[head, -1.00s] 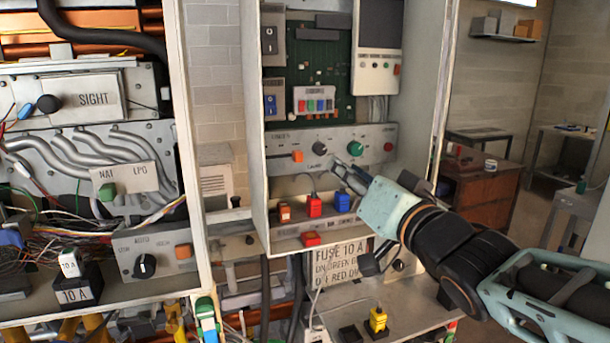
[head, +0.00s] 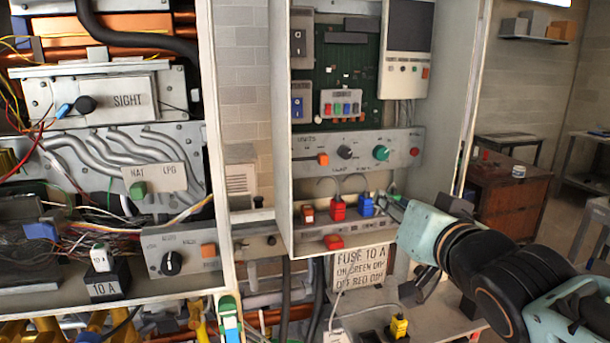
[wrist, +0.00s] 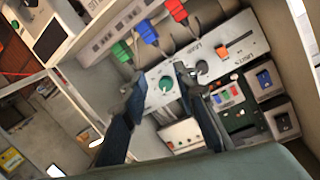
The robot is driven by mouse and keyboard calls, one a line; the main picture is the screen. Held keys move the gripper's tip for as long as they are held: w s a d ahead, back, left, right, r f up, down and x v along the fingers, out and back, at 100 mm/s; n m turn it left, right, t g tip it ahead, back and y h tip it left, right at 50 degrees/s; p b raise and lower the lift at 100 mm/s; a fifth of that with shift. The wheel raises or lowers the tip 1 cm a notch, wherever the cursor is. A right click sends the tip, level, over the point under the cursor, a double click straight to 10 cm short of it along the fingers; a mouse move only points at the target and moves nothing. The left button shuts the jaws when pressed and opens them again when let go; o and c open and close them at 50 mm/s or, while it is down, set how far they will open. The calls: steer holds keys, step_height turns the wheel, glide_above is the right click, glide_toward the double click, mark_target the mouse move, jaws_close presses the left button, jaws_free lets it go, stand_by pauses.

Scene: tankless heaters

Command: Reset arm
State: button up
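My gripper (head: 392,201) is in front of the lower right part of the open heater cabinet (head: 456,120), just right of the blue plug (head: 366,205). In the wrist view my gripper (wrist: 160,82) has its two dark fingers apart, with nothing seen between them except the knob panel (wrist: 222,52) behind. That panel carries a green knob (head: 381,153), a dark knob (head: 345,152) and an orange switch (head: 322,159). My arm reaches in from the right. Whether the fingertips touch anything is unclear.
A red plug (head: 338,208) and a green plug (wrist: 122,51) are close to my gripper. A fuse sign (head: 362,269) and a yellow plug (head: 399,326) are below. Another open heater unit (head: 212,150) stands left. A wooden cabinet (head: 508,200) stands behind on the right.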

steer(key=s+a+f+n+g+p, duration=0.1)
steer(key=s+a+f+n+g, duration=0.2)
steer(key=s+f+g, duration=0.7)
steer(key=s+a+f, duration=0.2)
steer(key=s+f, duration=0.2)
steer(key=s, duration=0.2)
steer(key=shift+a+f+h, duration=0.25)
steer(key=shift+h, duration=0.15)
